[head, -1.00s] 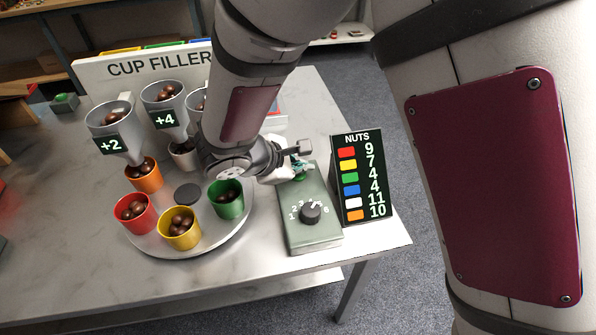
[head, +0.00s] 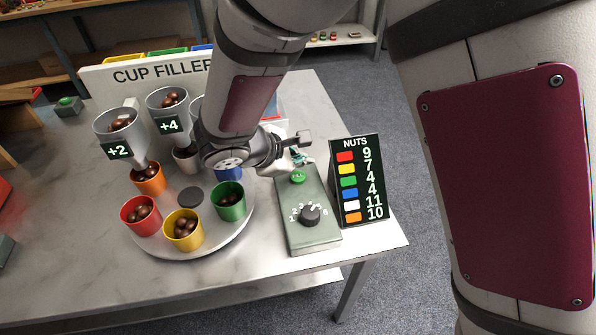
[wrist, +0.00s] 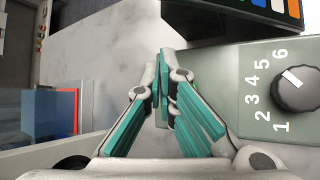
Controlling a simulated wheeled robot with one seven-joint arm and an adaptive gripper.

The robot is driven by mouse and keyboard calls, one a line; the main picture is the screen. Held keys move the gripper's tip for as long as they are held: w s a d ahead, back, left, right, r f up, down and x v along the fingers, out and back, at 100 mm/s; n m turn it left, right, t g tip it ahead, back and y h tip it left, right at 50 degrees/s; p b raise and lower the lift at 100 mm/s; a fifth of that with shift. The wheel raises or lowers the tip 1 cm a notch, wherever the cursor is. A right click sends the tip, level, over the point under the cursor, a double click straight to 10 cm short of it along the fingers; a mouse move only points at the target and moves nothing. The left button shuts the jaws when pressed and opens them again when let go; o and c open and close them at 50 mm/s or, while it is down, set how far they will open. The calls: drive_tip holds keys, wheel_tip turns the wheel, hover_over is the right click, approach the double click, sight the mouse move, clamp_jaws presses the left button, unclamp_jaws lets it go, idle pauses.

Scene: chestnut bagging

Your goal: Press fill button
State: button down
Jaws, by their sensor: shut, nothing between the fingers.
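The green fill button (head: 298,177) sits at the far end of a grey-green control box (head: 312,238) on the table; its whole top shows in the head view. A dark dial (head: 310,214) numbered 1 to 6 is on the same box and also shows in the wrist view (wrist: 298,90). My gripper (head: 300,159) is shut and empty, its teal fingertips just beyond the button and apart from it in the picture.
A round turntable (head: 205,246) holds several coloured cups, some with chestnuts, under funnels marked +2 (head: 120,125) and +4 (head: 168,105). The table's right edge is near.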

sight(300, 178)
drive_tip(key=shift+r+p, duration=0.95)
drive_tip(key=shift+r, duration=0.7)
drive_tip(key=s+d+r+m+g+p, duration=0.2)
drive_tip(key=s+d+r+m, duration=0.3)
drive_tip(key=d+r, duration=0.35)
drive_tip(key=s+d+r+m+g+p, duration=0.2)
drive_tip(key=s+d+r+m, duration=0.35)
drive_tip(key=d+r, duration=0.3)
drive_tip(key=s+d+r+m+y+p, duration=0.1)
drive_tip(key=s+r+m+y, duration=0.1)
drive_tip(key=s, duration=0.4)
drive_tip(key=s+d+r+m+y+p, duration=0.1)
drive_tip(key=s+d+r+m, duration=0.1)
drive_tip(key=s, duration=0.4)
drive_tip(key=s+d+r+m+t+y+p, duration=0.1)
drive_tip(key=s+r+m+y, duration=0.1)
drive_tip(key=s+m, duration=0.3)
drive_tip(key=shift+s+d+r+y+p, duration=0.35)
drive_tip(key=shift+s+r+p, duration=0.1)
drive_tip(key=shift+r, duration=0.45)
